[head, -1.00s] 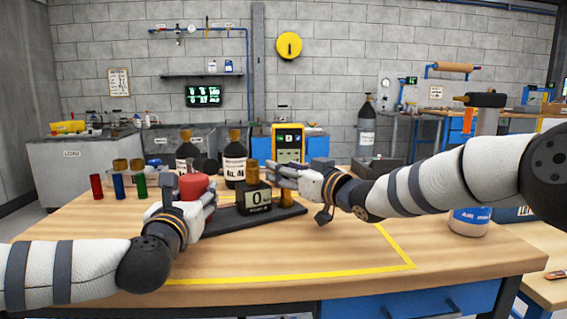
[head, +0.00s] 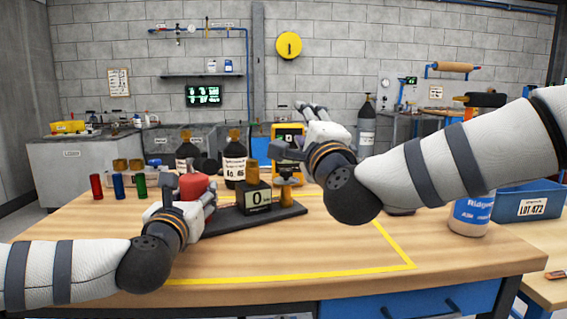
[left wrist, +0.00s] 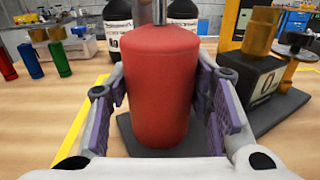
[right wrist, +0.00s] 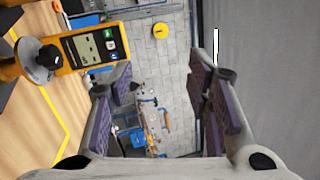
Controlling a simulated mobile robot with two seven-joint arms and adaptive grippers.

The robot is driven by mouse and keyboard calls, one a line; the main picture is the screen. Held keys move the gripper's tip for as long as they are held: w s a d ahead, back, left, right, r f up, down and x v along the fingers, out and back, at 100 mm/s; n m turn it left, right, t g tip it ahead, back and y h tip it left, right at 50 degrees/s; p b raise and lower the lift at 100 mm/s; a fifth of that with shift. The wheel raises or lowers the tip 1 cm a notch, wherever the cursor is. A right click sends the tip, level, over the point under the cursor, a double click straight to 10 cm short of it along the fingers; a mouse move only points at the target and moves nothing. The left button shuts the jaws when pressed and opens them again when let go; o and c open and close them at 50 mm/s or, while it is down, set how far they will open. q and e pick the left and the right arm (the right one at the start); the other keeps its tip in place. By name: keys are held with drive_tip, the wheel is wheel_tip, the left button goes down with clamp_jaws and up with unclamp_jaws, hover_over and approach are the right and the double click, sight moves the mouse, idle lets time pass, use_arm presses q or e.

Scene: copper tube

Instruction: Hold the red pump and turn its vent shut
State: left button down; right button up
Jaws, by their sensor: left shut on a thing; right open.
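The red pump (head: 192,185) is a rounded red cylinder on a dark base plate (head: 262,218), left of a black box (head: 257,198) reading 0. In the left wrist view the pump (left wrist: 162,90) stands upright between the finger pads, a grey metal stem (left wrist: 159,12) rising from its top. My left gripper (head: 208,203) is shut around the pump's sides. My right gripper (head: 296,130) is open and empty, raised above and right of the box. I cannot pick out the pump's vent for sure; the top of the stem is cut off in the left wrist view.
A short copper post with a grey disc (head: 286,182) stands right of the box. A yellow meter (head: 277,143) and dark bottles (head: 235,160) stand behind. Red, blue and green cylinders (head: 118,187) stand left. The table front is clear inside yellow tape.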

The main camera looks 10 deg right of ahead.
use_arm(q)
drive_tip(key=shift+r, duration=0.1)
use_arm(e)
drive_tip(key=s+a+f+m+g+h, duration=0.1)
drive_tip(key=s+a+f+m+g, duration=0.1)
drive_tip(key=m, duration=0.7)
drive_tip(key=s+a+f+m+g+h, duration=0.2)
drive_tip(key=m+g, duration=0.3)
drive_tip(key=m, duration=0.4)
drive_tip(key=shift+s+a+f+m, duration=0.4)
drive_tip(key=shift+s+f, duration=0.2)
drive_tip(key=shift+s, duration=0.2)
use_arm(q)
drive_tip(key=c, duration=0.7)
unclamp_jaws()
drive_tip(key=shift+s, duration=0.1)
